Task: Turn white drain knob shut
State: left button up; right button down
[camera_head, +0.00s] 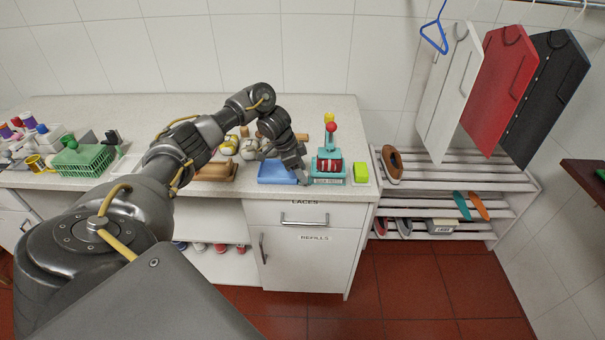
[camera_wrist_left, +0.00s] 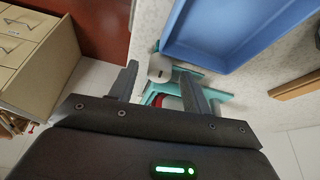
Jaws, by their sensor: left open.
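The teal device (camera_head: 329,178) with red parts and a red ball on top stands near the front edge of the counter. In the left wrist view part of its teal frame (camera_wrist_left: 222,94) shows. A small white knob (camera_wrist_left: 159,67) sits at the frame, between the fingertips of my left gripper (camera_wrist_left: 158,75). The fingers stand apart on either side of it; I cannot tell whether they touch it. In the head view my left gripper (camera_head: 301,174) points down just left of the device and hides the knob. My right gripper is not in view.
A blue tray (camera_head: 275,173) lies left of the device, close to the gripper; it also shows in the left wrist view (camera_wrist_left: 225,35). A yellow-green block (camera_head: 361,173) stands right of the device. Shoes and a green basket (camera_head: 84,158) are further left. A slatted rack (camera_head: 450,190) stands right of the counter.

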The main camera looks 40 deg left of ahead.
pick_arm(q)
jog(key=shift+w+d+f, duration=0.15)
jog(key=shift+d+f, duration=0.05)
jog(key=shift+f, duration=0.3)
jog(key=c, duration=1)
jog(key=shift+m+g, duration=0.3)
jog(key=shift+m, duration=0.5)
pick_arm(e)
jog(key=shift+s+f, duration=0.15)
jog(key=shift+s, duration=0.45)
pick_arm(q)
jog(key=o, duration=1)
